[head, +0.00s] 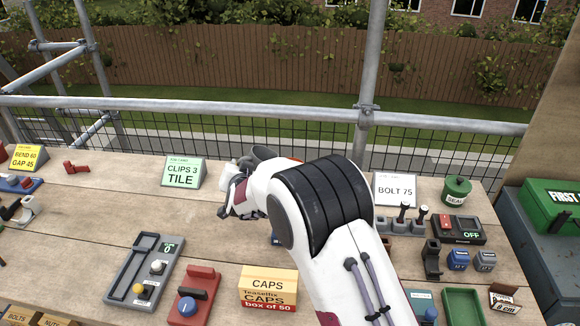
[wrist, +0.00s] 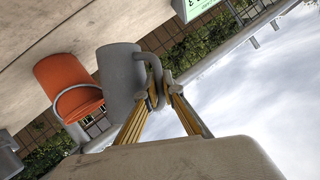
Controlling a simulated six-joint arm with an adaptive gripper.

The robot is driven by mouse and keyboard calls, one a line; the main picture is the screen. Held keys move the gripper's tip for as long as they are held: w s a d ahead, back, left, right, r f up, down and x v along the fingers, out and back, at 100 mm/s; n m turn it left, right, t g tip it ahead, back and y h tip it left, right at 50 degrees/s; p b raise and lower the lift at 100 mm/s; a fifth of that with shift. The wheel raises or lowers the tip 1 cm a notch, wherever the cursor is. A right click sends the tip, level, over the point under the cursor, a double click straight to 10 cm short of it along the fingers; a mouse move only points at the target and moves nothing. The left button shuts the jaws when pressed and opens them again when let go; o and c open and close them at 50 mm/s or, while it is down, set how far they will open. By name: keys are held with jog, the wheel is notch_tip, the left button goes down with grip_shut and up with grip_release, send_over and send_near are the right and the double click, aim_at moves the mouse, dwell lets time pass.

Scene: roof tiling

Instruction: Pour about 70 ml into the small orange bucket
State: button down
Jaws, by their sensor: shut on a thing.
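A grey jug (wrist: 120,80) with a side handle is held by my gripper (wrist: 160,92), whose yellow fingers close on the handle. The orange bucket (wrist: 68,80), with a grey bail handle, shows just left of the jug in the wrist view. In the head view the jug (head: 264,153) and my gripper (head: 238,188) are beyond my arm, above the back of the bench. Only an orange sliver of the bucket (head: 296,159) shows there; my arm hides the rest. The inside of the jug and bucket, and any stream, cannot be seen.
The plank bench (head: 120,210) carries a CLIPS 3 TILE sign (head: 184,173), a BOLT 75 sign (head: 395,189), a green SEAL pot (head: 456,191), a scale-like grey device (head: 145,270) and a CAPS box (head: 268,288). A scaffold rail (head: 250,112) runs behind.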

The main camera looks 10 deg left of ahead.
jog(key=shift+s+a+f+n+h, duration=0.1)
jog(key=shift+a+f+n+h, duration=0.25)
jog(key=shift+f, duration=0.4)
jog(key=shift+s+a+f+n+h, duration=0.15)
jog(key=shift+a+f, duration=0.25)
jog(key=shift+f, duration=0.35)
jog(key=shift+s+a+f+n+t+h, duration=0.15)
jog(key=shift+a+f+n+h, duration=0.2)
jog(key=shift+a+f+n, duration=0.45)
jog(key=shift+a+f+n+t+h, duration=0.15)
jog(key=shift+a+f+n+h, duration=0.3)
jog(key=shift+f, duration=0.55)
jog(key=shift+a+f, duration=0.1)
jog(key=shift+a, duration=0.1)
